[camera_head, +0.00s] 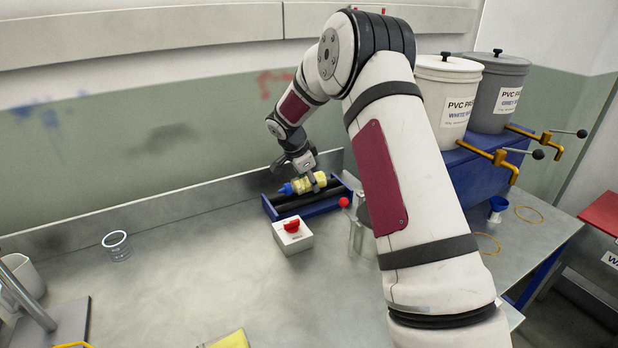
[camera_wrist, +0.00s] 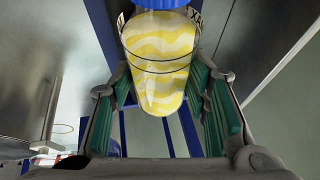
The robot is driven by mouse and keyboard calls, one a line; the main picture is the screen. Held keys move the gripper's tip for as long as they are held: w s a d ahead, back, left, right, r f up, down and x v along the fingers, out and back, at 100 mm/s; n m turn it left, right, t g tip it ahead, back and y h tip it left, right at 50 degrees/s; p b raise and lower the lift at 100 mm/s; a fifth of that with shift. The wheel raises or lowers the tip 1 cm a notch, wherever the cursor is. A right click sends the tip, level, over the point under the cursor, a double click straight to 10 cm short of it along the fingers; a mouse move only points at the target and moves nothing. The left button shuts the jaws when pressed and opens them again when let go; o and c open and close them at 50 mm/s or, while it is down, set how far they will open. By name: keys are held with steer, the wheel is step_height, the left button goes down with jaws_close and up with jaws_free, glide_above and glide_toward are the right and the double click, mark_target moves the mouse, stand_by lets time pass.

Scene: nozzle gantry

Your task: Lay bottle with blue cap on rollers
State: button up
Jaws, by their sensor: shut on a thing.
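The bottle (camera_head: 308,183) has a yellow and white wavy pattern and a blue cap (camera_head: 285,188) that points left. It lies on its side in my gripper (camera_head: 307,173), over the rollers. I cannot tell whether it touches them. The rollers are dark bars in a blue frame (camera_head: 318,210) at the back of the bench. In the wrist view, the green-padded fingers of my gripper (camera_wrist: 160,82) are on either side of the bottle (camera_wrist: 160,55), with the blue cap (camera_wrist: 160,4) at the top edge. Parts of the rollers are hidden by the bottle and gripper.
A white box with a red button (camera_head: 292,232) stands just in front of the rollers. A red-knobbed lever (camera_head: 344,202) is to their right. A clear cup (camera_head: 117,246) stands at left. Two PVC tubs (camera_head: 442,105) stand at back right. The bench middle is clear.

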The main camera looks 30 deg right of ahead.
stand_by(0.4)
steer(key=o, duration=1.4)
steer(key=shift+c, duration=0.2)
steer(key=shift+r, duration=0.1)
steer(key=shift+r, duration=3.9)
